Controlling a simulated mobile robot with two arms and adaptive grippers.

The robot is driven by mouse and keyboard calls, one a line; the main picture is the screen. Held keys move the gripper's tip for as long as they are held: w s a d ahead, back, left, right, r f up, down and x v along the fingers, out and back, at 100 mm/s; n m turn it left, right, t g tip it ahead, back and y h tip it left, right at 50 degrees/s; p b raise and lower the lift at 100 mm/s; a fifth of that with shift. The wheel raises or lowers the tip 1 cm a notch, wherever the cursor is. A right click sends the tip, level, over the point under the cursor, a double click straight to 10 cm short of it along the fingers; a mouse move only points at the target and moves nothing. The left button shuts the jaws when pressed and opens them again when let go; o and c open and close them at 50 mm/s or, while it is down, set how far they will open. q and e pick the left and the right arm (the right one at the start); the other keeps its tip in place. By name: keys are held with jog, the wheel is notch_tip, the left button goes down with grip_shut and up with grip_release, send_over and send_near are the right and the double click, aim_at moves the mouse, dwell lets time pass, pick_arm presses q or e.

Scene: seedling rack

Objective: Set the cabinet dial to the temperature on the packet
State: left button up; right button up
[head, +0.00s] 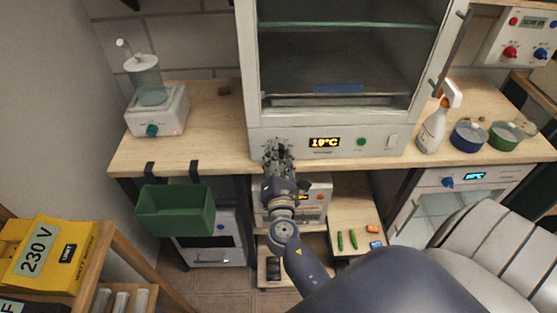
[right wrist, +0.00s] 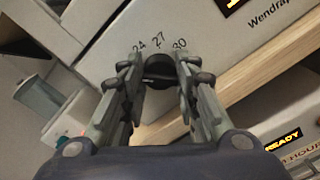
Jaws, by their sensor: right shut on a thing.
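The white cabinet (head: 420,135) stands on the wooden bench, and its lit display (head: 324,142) reads 19°C. My right gripper (head: 276,148) is at the left part of the cabinet's lower front panel and hides the dial in the head view. In the right wrist view, the right gripper (right wrist: 159,80) is shut on the dark round dial (right wrist: 158,71). The numbers 24, 27 and 30 show on the panel around it. My left gripper is not in view. I cannot make out a packet with a temperature.
A spray bottle (head: 437,122), a blue bowl (head: 468,137) and a green bowl (head: 505,136) stand right of the cabinet. A white device with a jar (head: 158,110) stands left. A green bin (head: 176,211) hangs from the bench's front edge. Small items lie on a lower shelf (head: 352,215).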

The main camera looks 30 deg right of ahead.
jog(key=shift+r, duration=0.15)
dwell(0.3)
jog(key=o, duration=0.7)
jog(key=shift+w, duration=0.1)
jog(key=o, duration=0.4)
jog(key=v, duration=1.2)
jog(key=shift+d, duration=0.1)
